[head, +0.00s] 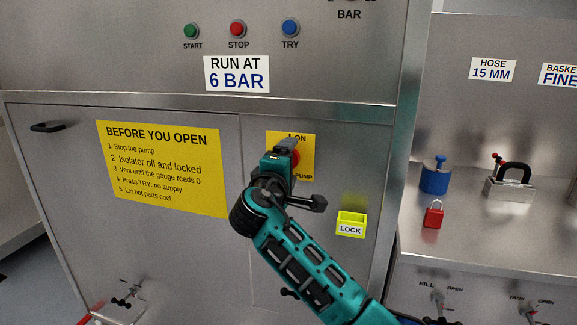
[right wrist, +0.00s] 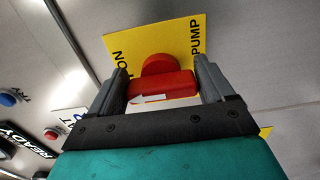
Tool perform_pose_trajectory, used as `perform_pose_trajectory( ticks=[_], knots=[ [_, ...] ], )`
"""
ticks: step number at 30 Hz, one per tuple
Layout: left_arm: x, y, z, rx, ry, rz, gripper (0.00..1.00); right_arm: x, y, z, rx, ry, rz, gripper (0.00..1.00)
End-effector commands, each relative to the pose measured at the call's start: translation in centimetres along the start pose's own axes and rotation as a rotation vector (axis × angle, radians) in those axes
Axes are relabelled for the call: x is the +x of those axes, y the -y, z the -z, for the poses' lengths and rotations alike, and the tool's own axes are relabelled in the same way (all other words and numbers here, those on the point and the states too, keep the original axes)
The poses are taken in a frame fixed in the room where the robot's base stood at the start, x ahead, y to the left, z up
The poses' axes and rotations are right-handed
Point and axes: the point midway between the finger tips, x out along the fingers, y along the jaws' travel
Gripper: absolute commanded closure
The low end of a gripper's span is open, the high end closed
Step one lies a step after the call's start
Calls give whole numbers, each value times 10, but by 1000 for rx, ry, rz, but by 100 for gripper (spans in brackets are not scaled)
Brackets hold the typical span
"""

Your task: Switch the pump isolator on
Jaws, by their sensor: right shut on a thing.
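The pump isolator is a red rotary knob (head: 295,159) on a yellow plate (head: 307,142) on the cabinet's right-hand panel. My right gripper (head: 290,152) is in front of it and hides much of it and the plate. In the right wrist view the red handle (right wrist: 160,84) lies between the two grey fingers of my right gripper (right wrist: 160,88), which are shut on it. A white pointer mark shows on the handle's left half, towards the plate's ON lettering; PUMP is on the right side there. My left gripper is not in view.
A yellow LOCK box (head: 351,224) sits right of my forearm. A red padlock (head: 433,214), a blue weight-like object (head: 435,176) and a black-handled device (head: 511,178) are on the side counter. START, STOP (head: 237,29) and TRY buttons are above.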

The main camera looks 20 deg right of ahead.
Motion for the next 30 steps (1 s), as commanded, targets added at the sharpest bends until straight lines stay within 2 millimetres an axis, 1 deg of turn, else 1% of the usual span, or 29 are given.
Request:
perform_pose_trajectory(
  ticks=[1, 10, 11, 16, 22, 25, 28, 30],
  knots=[
    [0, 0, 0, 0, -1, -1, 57, -1, 3, 1, 4, -1, 7, 49],
    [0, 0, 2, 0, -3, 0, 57, -1, 3, 1, 6, -1, 7, 49],
    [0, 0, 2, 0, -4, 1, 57, -1, 3, 1, 6, -1, 7, 16],
    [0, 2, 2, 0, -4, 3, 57, -1, 2, 1, 5, -1, 5, 0],
    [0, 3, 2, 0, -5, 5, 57, 0, 1, 0, 4, 0, 3, 0],
    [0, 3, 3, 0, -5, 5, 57, -4, 1, 1, 4, -1, 3, 0],
    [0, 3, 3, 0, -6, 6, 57, -16, 1, 1, 5, -4, 3, 0],
    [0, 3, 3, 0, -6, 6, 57, -29, 2, 1, 7, -4, 5, 0]
  ],
)
